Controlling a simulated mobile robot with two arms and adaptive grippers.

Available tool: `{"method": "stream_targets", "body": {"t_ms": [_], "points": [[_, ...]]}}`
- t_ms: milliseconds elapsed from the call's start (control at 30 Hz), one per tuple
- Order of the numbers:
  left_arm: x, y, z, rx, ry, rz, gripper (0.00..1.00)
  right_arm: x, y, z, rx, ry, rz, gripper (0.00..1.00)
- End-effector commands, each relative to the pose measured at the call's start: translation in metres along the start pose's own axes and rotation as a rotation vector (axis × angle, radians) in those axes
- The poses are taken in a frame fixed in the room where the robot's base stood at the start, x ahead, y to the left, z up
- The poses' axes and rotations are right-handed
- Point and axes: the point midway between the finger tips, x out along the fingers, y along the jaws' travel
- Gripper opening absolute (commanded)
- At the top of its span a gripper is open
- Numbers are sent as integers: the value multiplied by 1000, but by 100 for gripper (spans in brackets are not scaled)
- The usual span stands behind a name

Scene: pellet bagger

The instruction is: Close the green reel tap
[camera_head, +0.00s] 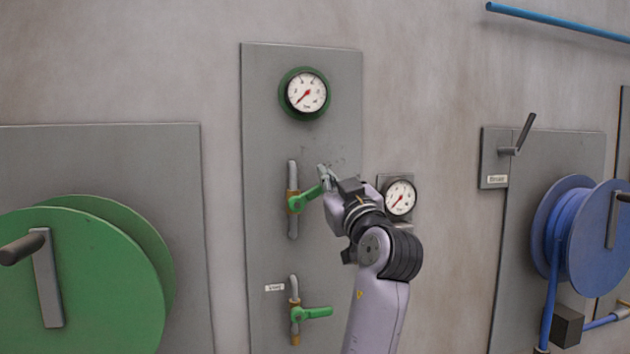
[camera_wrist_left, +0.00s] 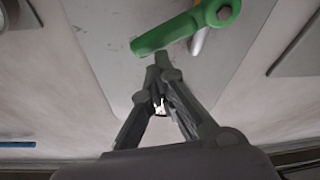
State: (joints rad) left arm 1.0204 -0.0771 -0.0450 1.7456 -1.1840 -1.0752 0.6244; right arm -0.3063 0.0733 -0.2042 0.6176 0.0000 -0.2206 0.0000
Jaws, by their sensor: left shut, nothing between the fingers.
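Two green lever taps sit on a tall grey wall panel (camera_head: 262,160). The upper green tap (camera_head: 302,201) is on a short vertical pipe, and its lever points right and slightly up. The lower green tap (camera_head: 313,313) has its lever pointing straight right, with a small white label (camera_head: 274,287) up and left of it. My left gripper (camera_head: 325,175) is shut and empty beside the tip of the upper lever. In the left wrist view a green lever (camera_wrist_left: 170,34) lies just beyond the closed fingertips (camera_wrist_left: 160,68); I cannot tell if they touch. My right gripper is not in view.
A green-rimmed gauge (camera_head: 304,93) is above the taps, and another gauge (camera_head: 400,197) is right of my wrist. A large green reel (camera_head: 90,275) stands at left. A blue reel (camera_head: 590,230) and a grey lever (camera_head: 525,133) are at right.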

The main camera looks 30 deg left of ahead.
Motion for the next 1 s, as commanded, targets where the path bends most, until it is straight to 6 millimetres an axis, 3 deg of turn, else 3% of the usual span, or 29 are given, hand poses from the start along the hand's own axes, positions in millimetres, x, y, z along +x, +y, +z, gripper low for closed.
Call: {"method": "stream_targets", "body": {"t_ms": [300, 1000], "points": [[6, 6, 10, 143, -3, 42, 0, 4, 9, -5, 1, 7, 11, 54], [7, 7, 12, 140, -6, 41, 0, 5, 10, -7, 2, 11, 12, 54]]}}
